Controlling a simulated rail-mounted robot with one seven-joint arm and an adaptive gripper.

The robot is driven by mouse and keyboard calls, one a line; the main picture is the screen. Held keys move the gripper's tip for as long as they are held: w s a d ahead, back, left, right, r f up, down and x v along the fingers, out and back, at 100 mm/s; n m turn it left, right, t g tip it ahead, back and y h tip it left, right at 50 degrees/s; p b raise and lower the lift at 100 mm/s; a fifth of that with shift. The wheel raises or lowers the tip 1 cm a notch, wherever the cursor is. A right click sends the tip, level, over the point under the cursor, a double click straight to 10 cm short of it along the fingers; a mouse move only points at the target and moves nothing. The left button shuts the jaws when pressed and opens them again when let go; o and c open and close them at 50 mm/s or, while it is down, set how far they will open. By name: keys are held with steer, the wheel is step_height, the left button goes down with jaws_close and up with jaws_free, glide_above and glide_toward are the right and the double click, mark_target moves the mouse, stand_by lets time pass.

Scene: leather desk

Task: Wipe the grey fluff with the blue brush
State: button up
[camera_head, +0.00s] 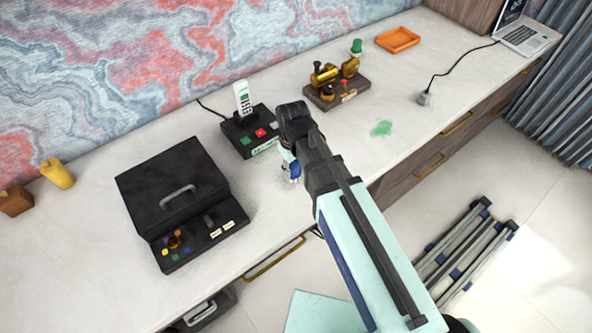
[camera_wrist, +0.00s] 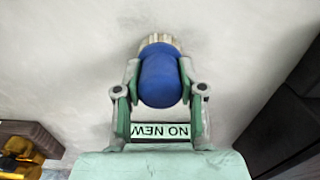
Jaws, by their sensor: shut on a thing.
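My gripper (camera_wrist: 158,88) is shut on the blue brush (camera_wrist: 160,78), with a finger on each side of its rounded blue handle. Its pale bristles (camera_wrist: 158,39) point away from my gripper toward the white desk top; I cannot tell whether they touch it. Faint grey marks, perhaps the grey fluff (camera_head: 285,177), show on the desk by the brush; my arm partly hides this area.
The black case (camera_head: 165,185) stands left of my gripper, the phone base (camera_head: 248,130) behind it. A brass device (camera_head: 337,88), a green-topped object (camera_head: 356,46), an orange tray (camera_head: 398,39) and a laptop (camera_head: 524,37) stand farther right. A green smudge (camera_head: 381,128) lies on open desk.

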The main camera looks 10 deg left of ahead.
steer(key=shift+s+d, duration=0.2)
steer(key=shift+d, duration=0.4)
steer(key=shift+s+d, duration=0.2)
steer(key=shift+d, duration=0.35)
steer(key=shift+s+d+p, duration=0.4)
steer(key=shift+s+d, duration=1.3)
steer(key=shift+d, duration=0.3)
steer(key=r, duration=0.1)
steer(key=r+p, duration=0.1)
steer(key=r, duration=0.1)
steer(key=shift+w+a+p, duration=0.15)
steer(key=shift+w+p, duration=0.05)
steer(key=shift+p, duration=0.1)
step_height(320, 180, up, 5)
steer(key=p, duration=0.4)
steer(key=shift+r, duration=0.1)
